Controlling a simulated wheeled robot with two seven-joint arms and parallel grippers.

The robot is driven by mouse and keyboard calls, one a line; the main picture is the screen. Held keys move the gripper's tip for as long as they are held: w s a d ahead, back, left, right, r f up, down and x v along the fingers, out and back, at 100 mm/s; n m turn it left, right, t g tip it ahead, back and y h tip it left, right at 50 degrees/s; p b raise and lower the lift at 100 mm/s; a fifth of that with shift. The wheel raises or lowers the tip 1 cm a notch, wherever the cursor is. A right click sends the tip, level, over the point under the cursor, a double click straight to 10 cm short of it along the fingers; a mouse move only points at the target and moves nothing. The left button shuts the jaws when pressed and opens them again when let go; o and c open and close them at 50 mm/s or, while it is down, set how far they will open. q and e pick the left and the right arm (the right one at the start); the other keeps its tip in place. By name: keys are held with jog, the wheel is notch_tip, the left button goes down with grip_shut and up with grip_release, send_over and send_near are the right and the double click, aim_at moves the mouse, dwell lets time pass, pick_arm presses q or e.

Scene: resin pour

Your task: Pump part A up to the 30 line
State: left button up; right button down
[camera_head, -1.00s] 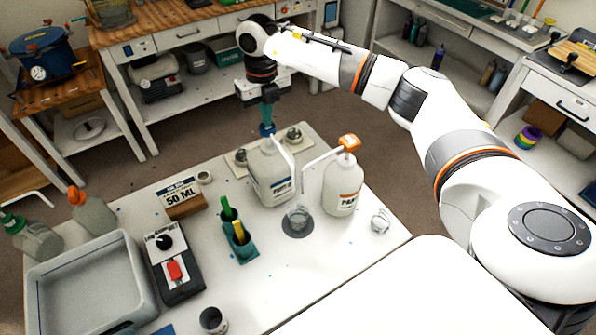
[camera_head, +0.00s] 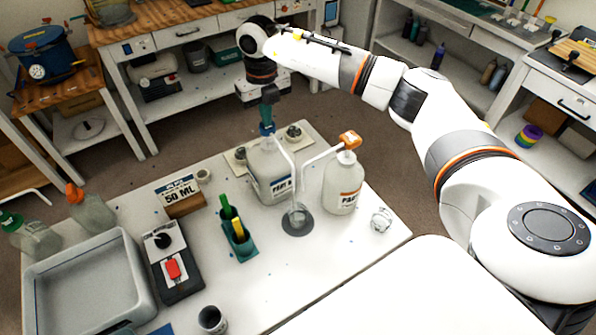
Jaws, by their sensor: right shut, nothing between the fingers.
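The part A bottle (camera_head: 268,172) is a whitish pump bottle with a blue pump head (camera_head: 267,130) and a long white spout. It stands upright near the table's back edge. A clear cup (camera_head: 297,215) stands in front of it on a dark round pad, under the spout ends. The cup's lines and fill level are too small to read. My right gripper (camera_head: 268,119) is shut and empty, pointing down right at the blue pump head; whether it touches the head I cannot tell. My left gripper is not in view.
The orange-headed pump bottle (camera_head: 343,185) stands to the right, its spout also toward the cup. A second clear cup (camera_head: 381,220) is at the right. A teal holder (camera_head: 241,250), a "50 ML" sign (camera_head: 183,194), a switch box (camera_head: 172,268) and a grey tray (camera_head: 40,318) stand left.

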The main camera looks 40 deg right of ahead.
jog(key=shift+f+b, duration=0.5)
jog(key=shift+f, duration=0.5)
jog(key=shift+r+p, duration=0.9)
jog(key=shift+r, duration=0.75)
jog(key=shift+f+b, duration=0.4)
jog(key=shift+f, duration=0.25)
jog(key=shift+r+p, duration=0.45)
jog(key=shift+r, duration=0.2)
